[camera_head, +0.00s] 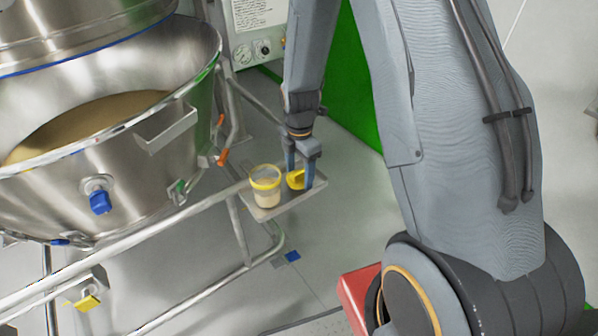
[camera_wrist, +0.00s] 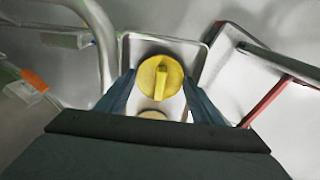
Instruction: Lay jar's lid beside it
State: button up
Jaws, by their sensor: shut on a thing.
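The jar (camera_head: 267,190) is a clear tub with a yellow rim and pale contents. It stands upright on a small metal tray (camera_head: 283,208) and its top looks open. The yellow lid (camera_head: 297,179) is to the right of the jar, between the fingers of my gripper (camera_head: 301,182), which is shut on it. In the wrist view the lid (camera_wrist: 160,76) is round with a raised grip bar, and a pale round surface, apparently the jar's contents (camera_wrist: 152,114), shows partly below it. I cannot tell whether the lid touches the tray.
A large steel bowl (camera_head: 150,165) holding tan powder fills the left. Steel frame rails (camera_head: 130,235) run below it to the tray. A green panel (camera_head: 350,85) stands behind my arm. Grey floor is open in front of the tray.

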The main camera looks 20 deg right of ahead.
aim_at(299, 172)
jog(key=shift+f, duration=0.1)
jog(key=o, duration=0.8)
jog(key=shift+c, duration=0.2)
notch_tip(299, 172, up, 11)
jog(key=b, duration=0.1)
jog(key=s+r+m, duration=0.2)
jog(key=s+m, duration=0.6)
jog(key=m, duration=0.2)
jog(key=s+r+m, duration=0.3)
jog(key=s+m, duration=0.6)
jog(key=m, duration=0.2)
jog(key=shift+s+a+r+m, duration=0.15)
jog(key=shift+r+m, duration=0.15)
jog(key=shift+r, duration=0.05)
